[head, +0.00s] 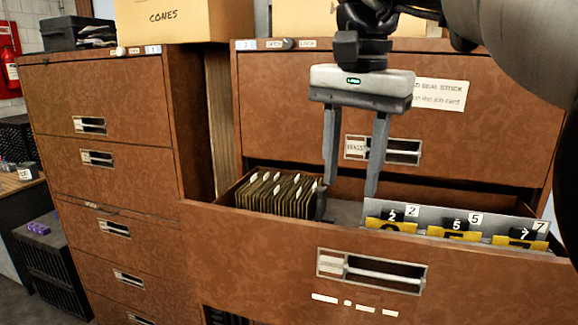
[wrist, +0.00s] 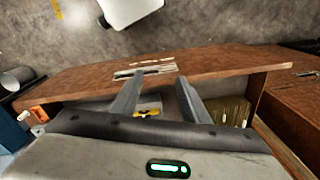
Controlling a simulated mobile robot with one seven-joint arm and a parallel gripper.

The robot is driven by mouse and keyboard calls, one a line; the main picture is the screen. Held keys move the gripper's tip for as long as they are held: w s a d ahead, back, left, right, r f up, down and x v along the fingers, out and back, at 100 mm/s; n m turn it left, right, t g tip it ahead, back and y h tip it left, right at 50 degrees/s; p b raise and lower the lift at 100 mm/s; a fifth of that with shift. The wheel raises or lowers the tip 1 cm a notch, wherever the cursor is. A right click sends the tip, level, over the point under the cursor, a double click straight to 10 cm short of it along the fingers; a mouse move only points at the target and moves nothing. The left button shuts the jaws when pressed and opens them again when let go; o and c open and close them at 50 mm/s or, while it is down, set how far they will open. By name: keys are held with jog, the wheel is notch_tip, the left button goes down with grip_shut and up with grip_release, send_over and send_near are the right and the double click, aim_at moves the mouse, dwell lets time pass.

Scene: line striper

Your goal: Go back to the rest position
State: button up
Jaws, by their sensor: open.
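My gripper (head: 348,190) is open and empty. Its two fingers point down over the open drawer (head: 300,240) of the right brown cabinet. The fingertips are at about the height of the drawer rim in the head view, between the files and the number cards. In the wrist view my gripper (wrist: 155,95) also shows with its fingers apart over the drawer, and nothing is between them. Hanging files (head: 275,192) stand at the drawer's left. Black and yellow number cards (head: 455,230) stand in a grey rack at its right.
A left brown cabinet (head: 100,130) stands beside it with its drawers shut. A cones box (head: 185,20) sits on top. A dark crate (head: 55,265) and a fire extinguisher (head: 10,68) are at the far left.

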jog(key=s+d+f+n+t, duration=0.2)
jog(key=s+f, duration=0.4)
jog(key=f, duration=0.3)
jog(key=s+d+f+n+t, duration=0.2)
jog(key=s+f+n, duration=0.2)
jog(key=f, duration=0.6)
jog(key=shift+s+d+n+t, duration=0.4)
jog(key=shift+s, duration=0.55)
jog(key=shift+f, duration=0.1)
